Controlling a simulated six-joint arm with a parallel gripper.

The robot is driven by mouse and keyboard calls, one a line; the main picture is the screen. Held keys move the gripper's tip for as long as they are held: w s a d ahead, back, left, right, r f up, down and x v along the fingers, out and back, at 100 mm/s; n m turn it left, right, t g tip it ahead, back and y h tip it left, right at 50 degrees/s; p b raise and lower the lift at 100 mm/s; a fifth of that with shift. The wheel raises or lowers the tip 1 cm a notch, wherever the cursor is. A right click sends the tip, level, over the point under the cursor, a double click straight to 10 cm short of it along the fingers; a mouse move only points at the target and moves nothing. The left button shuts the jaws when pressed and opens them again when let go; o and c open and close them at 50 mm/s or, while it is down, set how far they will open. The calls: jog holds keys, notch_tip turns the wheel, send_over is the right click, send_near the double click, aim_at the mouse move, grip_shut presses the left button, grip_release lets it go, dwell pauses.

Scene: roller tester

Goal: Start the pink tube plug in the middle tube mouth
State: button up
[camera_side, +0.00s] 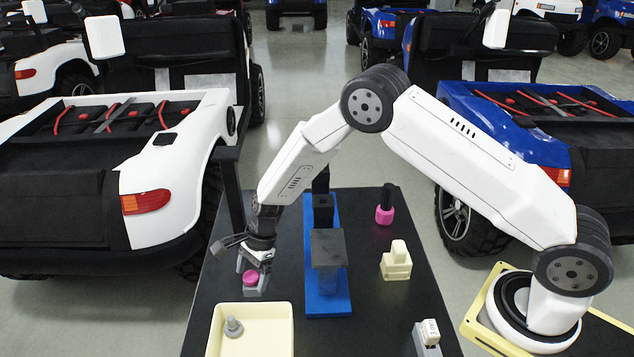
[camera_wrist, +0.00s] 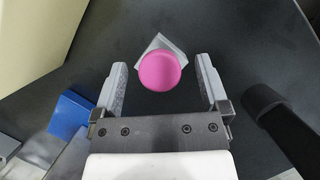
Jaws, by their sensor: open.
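The pink tube plug (camera_side: 250,278) shows as a round pink top on a small grey block (camera_side: 258,287) at the left of the black table. In the wrist view the plug (camera_wrist: 160,72) lies between my two grey fingers, with a gap on each side. My gripper (camera_wrist: 160,88) is open and empty. In the side view my gripper (camera_side: 254,262) hangs low, just above and around the plug. A blue base (camera_side: 328,302) with dark blocks stands right of it. I cannot make out the middle tube mouth in either view.
A pale yellow tray (camera_side: 282,342) with a grey peg (camera_side: 233,327) lies in front. A pink-and-black object (camera_side: 385,207), a cream block (camera_side: 397,263) and a labelled grey block (camera_side: 427,340) stand at right. A black post (camera_side: 231,188) rises at the left edge.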

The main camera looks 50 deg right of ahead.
aim_at(253, 273)
grip_shut()
jog(key=shift+r, duration=0.1)
dwell(0.3)
notch_tip(253, 273, up, 10)
dwell(0.8)
jog(key=c, duration=0.9)
grip_release()
jog(key=shift+c, duration=0.2)
grip_shut()
jog(key=shift+d, duration=0.15)
